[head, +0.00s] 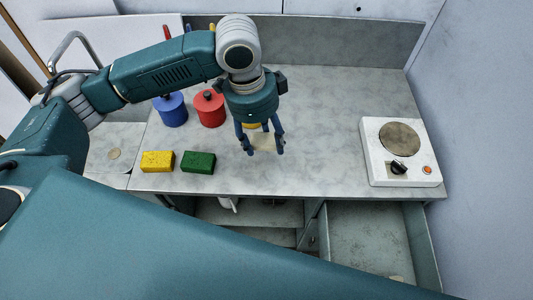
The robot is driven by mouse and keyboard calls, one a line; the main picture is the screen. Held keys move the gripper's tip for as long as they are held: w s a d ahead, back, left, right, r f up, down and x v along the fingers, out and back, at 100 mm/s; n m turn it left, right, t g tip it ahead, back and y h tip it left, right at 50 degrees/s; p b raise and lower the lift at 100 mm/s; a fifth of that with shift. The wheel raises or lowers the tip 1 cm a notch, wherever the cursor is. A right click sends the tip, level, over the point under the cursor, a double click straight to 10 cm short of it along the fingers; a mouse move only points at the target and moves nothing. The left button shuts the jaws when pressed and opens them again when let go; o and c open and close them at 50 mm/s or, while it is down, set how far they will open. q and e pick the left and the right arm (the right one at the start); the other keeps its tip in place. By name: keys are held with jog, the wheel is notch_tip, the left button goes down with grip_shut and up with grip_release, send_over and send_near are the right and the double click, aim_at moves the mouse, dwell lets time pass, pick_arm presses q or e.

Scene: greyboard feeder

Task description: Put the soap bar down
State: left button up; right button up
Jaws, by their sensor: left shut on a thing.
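My left gripper (263,148) points down over the middle of the grey counter (320,150), near its front edge. Its fingers are shut on a cream-coloured soap bar (264,142), which shows between the fingertips. The soap bar is low, close to the counter; I cannot tell whether it touches the surface. The fingers hide its ends. My right gripper is not in view.
Left of the gripper lie a green sponge (198,162) and a yellow sponge (157,161). Behind stand blue (171,110) and red (209,108) canisters. An open drawer (370,235) is below.

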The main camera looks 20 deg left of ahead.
pick_arm(q)
send_over(267, 168)
jog(key=f, duration=0.5)
jog(key=shift+s+a+f, duration=0.15)
jog(key=shift+a+f, duration=0.15)
jog(key=shift+a, duration=0.05)
jog(key=shift+f+p, duration=0.35)
jog(key=shift+f, duration=0.25)
notch_tip(267, 168, down, 3)
jog(key=shift+f, duration=0.45)
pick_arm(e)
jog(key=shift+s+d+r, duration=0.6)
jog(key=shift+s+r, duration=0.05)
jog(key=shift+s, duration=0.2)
pick_arm(q)
jog(key=shift+f, duration=0.15)
jog(key=o, duration=1.2)
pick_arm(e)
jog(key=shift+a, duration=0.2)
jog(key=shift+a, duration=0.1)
